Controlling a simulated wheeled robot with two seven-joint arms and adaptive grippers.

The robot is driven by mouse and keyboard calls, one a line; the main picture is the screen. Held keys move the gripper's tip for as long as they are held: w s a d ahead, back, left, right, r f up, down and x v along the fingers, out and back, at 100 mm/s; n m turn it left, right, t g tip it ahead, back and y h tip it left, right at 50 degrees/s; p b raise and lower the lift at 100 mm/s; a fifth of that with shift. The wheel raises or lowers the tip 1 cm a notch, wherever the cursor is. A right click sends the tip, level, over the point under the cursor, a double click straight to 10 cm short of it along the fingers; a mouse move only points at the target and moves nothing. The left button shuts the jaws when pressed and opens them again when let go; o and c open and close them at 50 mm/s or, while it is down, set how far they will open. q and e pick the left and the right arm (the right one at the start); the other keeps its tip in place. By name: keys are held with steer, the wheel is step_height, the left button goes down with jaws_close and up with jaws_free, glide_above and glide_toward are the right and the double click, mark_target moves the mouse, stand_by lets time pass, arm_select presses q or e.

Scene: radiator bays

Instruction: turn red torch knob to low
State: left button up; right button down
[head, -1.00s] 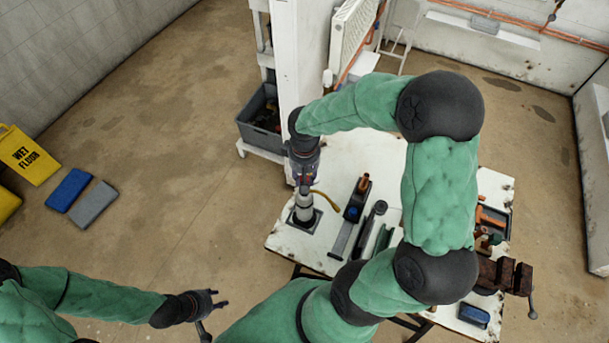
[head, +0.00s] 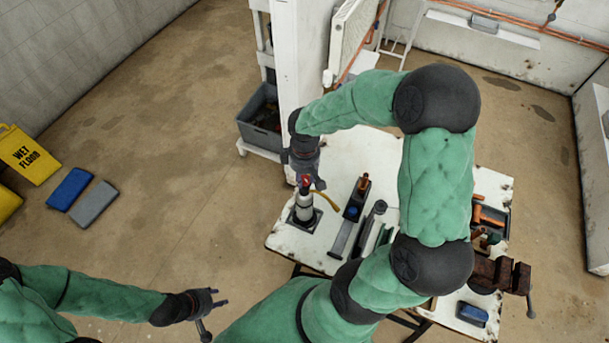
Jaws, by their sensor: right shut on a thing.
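The torch (head: 304,208) stands upright as a pale cylinder on a dark square base at the left edge of the white workbench. Its red knob (head: 305,181) shows at the top, between the fingers of my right gripper (head: 306,184). My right gripper points down from above and is shut on the knob. The knob's marks are too small to read, so its setting cannot be told. My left gripper (head: 217,298) is open and empty, low in the view over the floor, well away from the torch.
On the workbench (head: 285,241), a tool with a blue part (head: 352,213) and other dark tools lie right of the torch. A vise (head: 500,273) sits at the right edge. A white post (head: 298,60) and a grey crate (head: 262,117) stand behind.

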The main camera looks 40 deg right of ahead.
mark_target(305, 179)
steer(key=c, duration=0.9)
jaws_free()
step_height(305, 179, up, 12)
steer(key=shift+f, duration=0.1)
stand_by(0.3)
